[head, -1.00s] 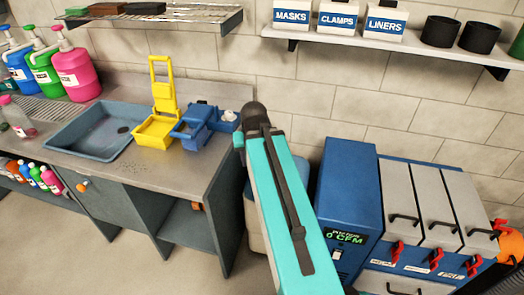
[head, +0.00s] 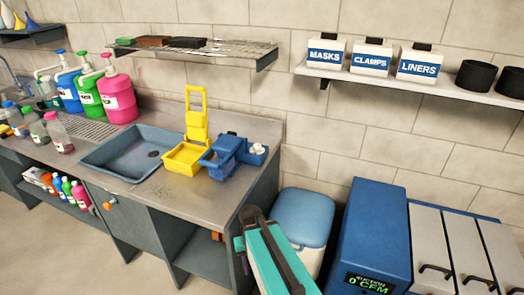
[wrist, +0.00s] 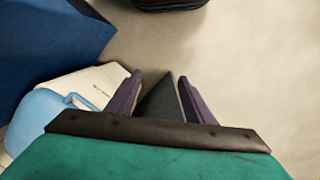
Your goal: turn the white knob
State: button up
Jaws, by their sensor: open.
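I cannot make out a white knob for certain in either view. A small white rounded thing (head: 257,149) shows in a blue holder on the counter, too small to tell what it is. My gripper (wrist: 160,78) is open in the wrist view, its two purple fingers apart and pointing down toward the floor. Nothing is held between them; a dark grey panel shows beyond the gap. In the head view my teal arm (head: 272,258) is at the bottom middle, and the gripper is hidden.
The counter (head: 200,203) holds a grey-blue sink tray (head: 108,152), yellow wringer (head: 184,158) and pump jugs. An orange knob (head: 108,205) is on its front. A blue-lidded bin (head: 303,217) and blue cabinet (head: 376,225) with a display stand to the right.

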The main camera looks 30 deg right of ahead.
jog(key=s+a+f+n+g, duration=0.1)
jog(key=s+a+f, duration=0.2)
jog(key=s+f, duration=0.3)
jog(key=s+a+f+n+g, duration=0.1)
jog(key=s+a+f+g, duration=0.1)
jog(key=s+f, duration=0.5)
jog(key=s+a+f+n+g+b, duration=0.1)
jog(key=s+a+f, duration=0.2)
jog(key=s+f, duration=0.4)
jog(key=shift+s+a+f, duration=0.15)
jog(key=shift+s+a, duration=0.2)
jog(key=shift+s, duration=0.35)
